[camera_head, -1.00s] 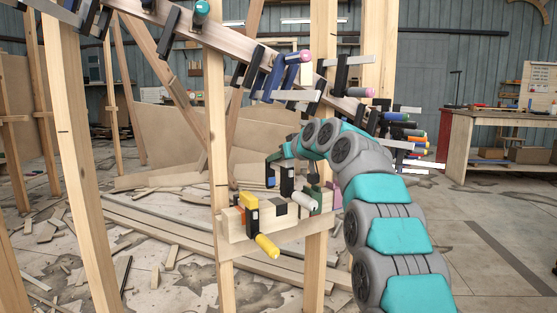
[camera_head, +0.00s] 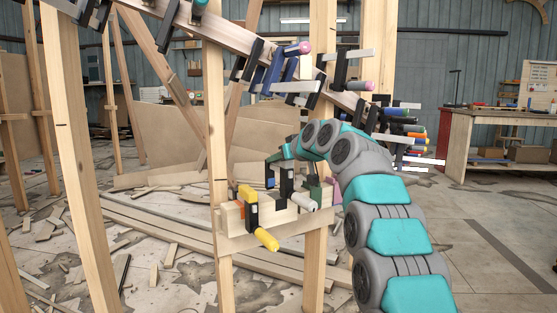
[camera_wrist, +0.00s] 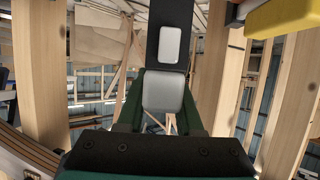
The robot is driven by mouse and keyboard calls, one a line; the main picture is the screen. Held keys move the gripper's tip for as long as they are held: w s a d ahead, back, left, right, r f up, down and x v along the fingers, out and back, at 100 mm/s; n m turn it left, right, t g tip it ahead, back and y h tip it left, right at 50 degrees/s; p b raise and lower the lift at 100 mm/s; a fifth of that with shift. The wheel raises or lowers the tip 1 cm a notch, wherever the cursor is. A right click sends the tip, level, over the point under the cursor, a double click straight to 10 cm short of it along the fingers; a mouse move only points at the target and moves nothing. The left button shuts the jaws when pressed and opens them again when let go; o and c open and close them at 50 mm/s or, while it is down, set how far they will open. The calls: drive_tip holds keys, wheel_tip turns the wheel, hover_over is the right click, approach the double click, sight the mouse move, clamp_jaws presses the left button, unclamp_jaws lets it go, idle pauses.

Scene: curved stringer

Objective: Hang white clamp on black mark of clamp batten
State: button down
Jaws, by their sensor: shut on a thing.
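The white clamp, with a white handle (camera_head: 302,200) and a dark bar (camera_head: 286,184), is in my gripper (camera_head: 276,172). In the wrist view, the green fingers of my gripper (camera_wrist: 163,110) are shut on it, and its dark bar (camera_wrist: 170,50) rises away from them. The clamp batten (camera_head: 285,226) is a short wooden piece fixed across two posts.
A yellow-handled clamp (camera_head: 266,239) hangs on the batten's left, with an orange one beside it. Wooden posts (camera_head: 218,130) flank the batten. Above runs a curved stringer (camera_head: 225,38) carrying several clamps.

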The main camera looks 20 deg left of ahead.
sight(276, 171)
drive_tip(key=shift+f+b, duration=1.7)
drive_tip(key=shift+f, duration=0.1)
drive_tip(key=shift+f+b, duration=1.15)
drive_tip(key=shift+f, duration=0.2)
drive_tip(key=shift+f, duration=0.2)
drive_tip(key=shift+f, duration=0.3)
drive_tip(key=shift+c, duration=2.4)
unclamp_jaws()
drive_tip(key=shift+f, duration=0.1)
